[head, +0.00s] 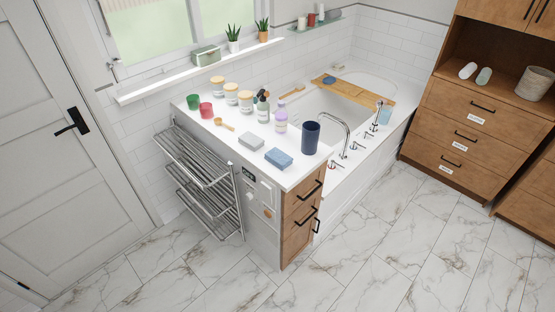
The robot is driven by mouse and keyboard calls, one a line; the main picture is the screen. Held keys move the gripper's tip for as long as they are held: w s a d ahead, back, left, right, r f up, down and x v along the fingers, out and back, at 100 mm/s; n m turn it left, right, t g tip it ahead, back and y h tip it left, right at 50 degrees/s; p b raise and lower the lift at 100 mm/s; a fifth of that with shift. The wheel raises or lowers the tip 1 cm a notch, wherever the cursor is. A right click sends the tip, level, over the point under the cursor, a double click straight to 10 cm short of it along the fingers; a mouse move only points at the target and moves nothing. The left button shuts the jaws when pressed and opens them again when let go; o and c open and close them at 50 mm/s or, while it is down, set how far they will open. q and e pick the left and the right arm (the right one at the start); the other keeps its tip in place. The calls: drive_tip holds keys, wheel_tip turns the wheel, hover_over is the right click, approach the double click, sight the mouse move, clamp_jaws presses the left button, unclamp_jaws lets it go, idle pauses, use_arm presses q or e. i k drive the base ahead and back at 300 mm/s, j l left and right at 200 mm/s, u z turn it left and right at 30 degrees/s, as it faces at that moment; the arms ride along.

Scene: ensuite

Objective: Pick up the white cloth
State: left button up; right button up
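I cannot pick out a white cloth for certain. A small white roll (468,70), which may be rolled cloth, lies in the open shelf of the wooden cabinet at the upper right. A grey-green roll (484,76) lies beside it. On the white countertop (292,176) lie a light grey block (251,141) and a blue block (278,158), each a folded cloth or a sponge; I cannot tell which. Neither of my grippers is in view.
Jars, cups, bottles and a dark blue tumbler (310,137) crowd the counter. A bathtub with a wooden tray (350,90) is behind. A metal rack (200,170) sticks out at left. The marble floor (370,240) is clear. The wooden cabinet (465,125) stands right.

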sight(251, 140)
drive_tip(key=z, duration=0.5)
drive_tip(key=i+j+z, duration=0.1)
drive_tip(key=j+z, duration=0.15)
drive_tip(key=z, duration=0.15)
drive_tip(key=i+j+z, duration=0.1)
drive_tip(key=j+z, duration=0.5)
drive_tip(key=z, duration=0.15)
drive_tip(key=j+z, duration=0.35)
